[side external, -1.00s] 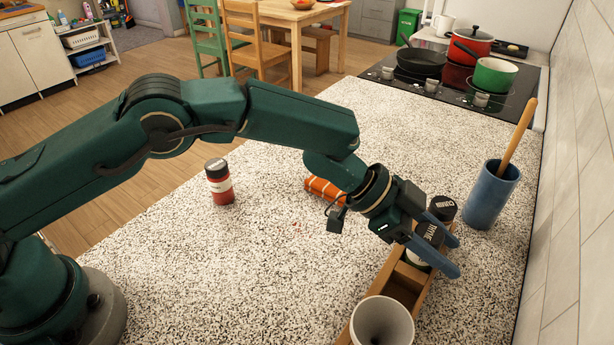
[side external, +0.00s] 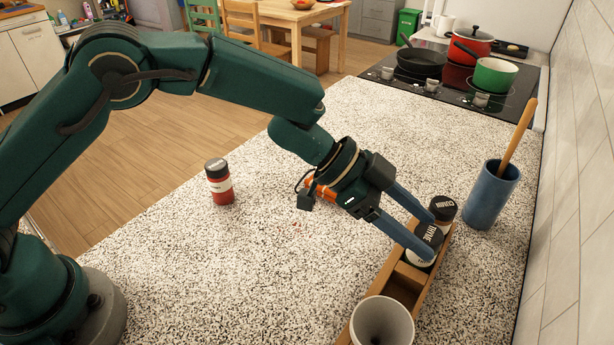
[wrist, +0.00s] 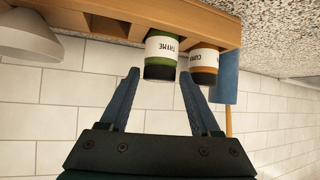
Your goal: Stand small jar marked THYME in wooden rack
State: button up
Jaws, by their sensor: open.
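The THYME jar (side external: 424,246), with a black lid and a white label, stands in a compartment of the wooden rack (side external: 428,276). In the wrist view the THYME jar (wrist: 161,53) shows green contents and sits in the wooden rack (wrist: 62,11), beside the CUMIN jar (wrist: 204,62). My gripper (side external: 429,234) is open, with its blue fingertips close to the THYME jar's lid. In the wrist view my gripper (wrist: 158,73) has a finger on each side of the lid, with gaps visible.
The CUMIN jar (side external: 443,209) stands behind the THYME jar. A white cup (side external: 382,325) is at the rack's near end. A blue utensil holder (side external: 491,195) stands near the tiled wall. A red jar (side external: 219,183) stands on clear counter at left.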

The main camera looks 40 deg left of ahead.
jog(key=w+a+r+n+t+y, duration=0.1)
jog(key=w+a+r+n+t, duration=0.2)
jog(key=a+r+t, duration=0.6)
jog(key=s+a+r+n+t+y, duration=0.1)
jog(key=a+r+n+y, duration=0.3)
jog(key=a, duration=0.3)
jog(key=s+a+r+n+y, duration=0.1)
jog(key=a+r+n+y, duration=0.3)
jog(key=a, duration=0.4)
jog(key=s+a+f+n+g+y, duration=0.35)
jog(key=s+a, duration=0.35)
jog(key=s, duration=0.4)
jog(key=s+d+f+g+h, duration=0.2)
jog(key=s+d+f+g, duration=0.1)
jog(key=s, duration=0.7)
jog(key=shift+s+f+g, duration=0.35)
jog(key=shift+f+g, duration=0.2)
jog(key=shift+f, duration=0.35)
